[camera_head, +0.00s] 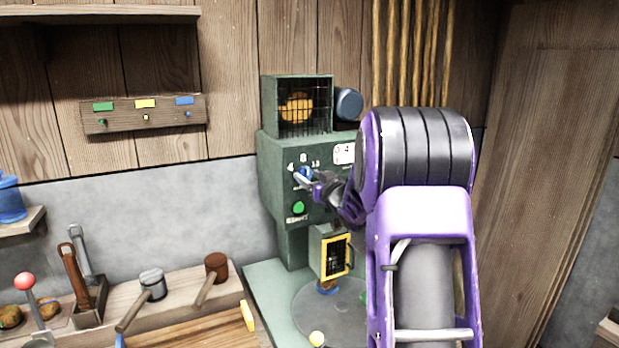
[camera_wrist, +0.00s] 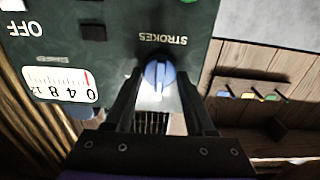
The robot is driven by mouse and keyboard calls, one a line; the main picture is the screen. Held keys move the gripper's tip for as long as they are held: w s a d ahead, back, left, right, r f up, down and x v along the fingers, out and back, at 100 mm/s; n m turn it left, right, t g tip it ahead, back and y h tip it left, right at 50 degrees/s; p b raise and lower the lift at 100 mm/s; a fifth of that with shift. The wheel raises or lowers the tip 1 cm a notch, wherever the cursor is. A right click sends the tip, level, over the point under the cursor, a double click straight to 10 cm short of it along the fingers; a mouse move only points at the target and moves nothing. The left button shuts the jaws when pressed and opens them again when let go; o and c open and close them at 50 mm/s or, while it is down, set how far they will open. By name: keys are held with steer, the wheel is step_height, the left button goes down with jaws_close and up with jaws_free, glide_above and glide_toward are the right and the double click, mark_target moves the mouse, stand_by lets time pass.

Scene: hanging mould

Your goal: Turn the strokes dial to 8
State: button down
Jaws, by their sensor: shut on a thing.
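The strokes dial (camera_head: 303,174) is a blue knob on the front of the green machine, with the marks 4, 8 and 12 around its top. In the wrist view the blue knob (camera_wrist: 158,76) sits beside the upside-down word STROKES. My gripper (camera_wrist: 160,82) has its two dark fingers on either side of the knob, shut on it. In the head view my gripper (camera_head: 311,182) reaches the panel from the right and partly covers the dial. I cannot tell which mark the dial points to.
A white gauge (camera_wrist: 60,84) with a red line near 0 is on the panel. A green button (camera_head: 298,208) sits below the dial, and a yellow-framed guard (camera_head: 336,257) lower down. Tools stand on the bench at left.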

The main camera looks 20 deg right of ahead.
steer(key=shift+c, duration=1.3)
jaws_free()
steer(key=shift+s, duration=0.1)
steer(key=s, duration=1.7)
steer(key=shift+d+b, duration=0.3)
steer(key=shift+b, duration=0.1)
steer(key=shift+s, duration=0.1)
